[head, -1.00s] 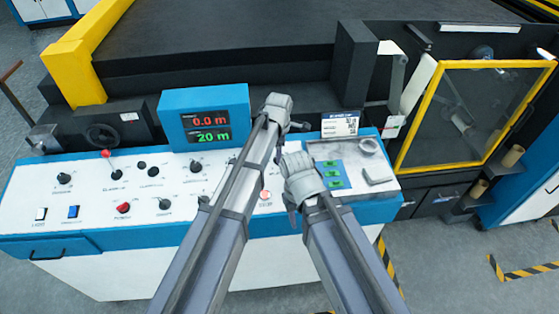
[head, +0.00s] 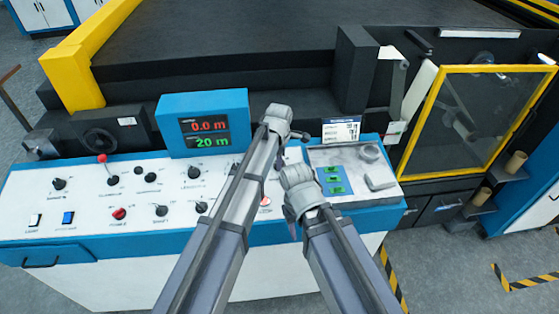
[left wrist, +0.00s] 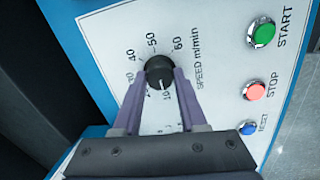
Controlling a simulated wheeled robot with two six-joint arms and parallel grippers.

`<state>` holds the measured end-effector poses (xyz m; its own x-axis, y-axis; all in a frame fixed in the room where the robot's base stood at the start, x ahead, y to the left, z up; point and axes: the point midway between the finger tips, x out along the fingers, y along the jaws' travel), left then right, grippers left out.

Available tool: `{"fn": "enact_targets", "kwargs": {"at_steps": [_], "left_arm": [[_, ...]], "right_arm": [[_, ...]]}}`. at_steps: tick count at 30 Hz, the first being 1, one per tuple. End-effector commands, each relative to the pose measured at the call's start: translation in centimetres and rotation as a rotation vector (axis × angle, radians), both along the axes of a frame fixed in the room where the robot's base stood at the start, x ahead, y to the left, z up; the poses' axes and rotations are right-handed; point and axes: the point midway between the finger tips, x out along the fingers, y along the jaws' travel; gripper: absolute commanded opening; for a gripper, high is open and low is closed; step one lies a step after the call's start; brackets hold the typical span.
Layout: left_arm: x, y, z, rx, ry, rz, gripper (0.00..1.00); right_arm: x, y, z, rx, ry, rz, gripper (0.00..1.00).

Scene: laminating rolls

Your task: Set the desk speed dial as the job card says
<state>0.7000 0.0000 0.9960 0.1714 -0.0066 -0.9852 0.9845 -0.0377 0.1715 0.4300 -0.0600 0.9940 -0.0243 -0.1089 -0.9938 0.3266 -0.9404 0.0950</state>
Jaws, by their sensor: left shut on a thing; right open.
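The black speed dial (left wrist: 160,71) sits on the white panel, with a printed scale marked SPEED m/min around it in the left wrist view. Its white mark points down, towards the 10. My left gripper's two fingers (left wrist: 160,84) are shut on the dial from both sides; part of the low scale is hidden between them. In the head view my left gripper (head: 279,117) is over the desk right of the display, hiding the dial. The job card (head: 341,131) stands at the desk's back right; its text is too small to read. My right gripper (head: 297,178) is open, lower and to the right.
Green START (left wrist: 262,33), red STOP (left wrist: 254,91) and blue RESET (left wrist: 248,128) buttons lie beside the dial. The display (head: 204,123) reads 0.0 m and 20 m. A grey tray (head: 379,160) lies at the desk's right end. Several other knobs fill the panel's left.

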Motion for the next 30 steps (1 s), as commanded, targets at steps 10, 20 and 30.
{"fn": "enact_targets", "kwargs": {"at_steps": [10,20,30], "left_arm": [[-0.01,-0.01,0.00,0.000,0.000,0.000,0.00],[0.01,-0.01,0.00,0.013,0.002,-0.072,0.00],[0.02,-0.02,0.00,0.061,0.009,-0.348,0.00]], "right_arm": [[0.00,0.00,0.00,0.000,0.000,0.000,0.44],[0.00,0.00,0.01,0.000,0.000,0.000,0.44],[0.00,0.00,0.04,0.000,0.000,0.000,0.44]]}}
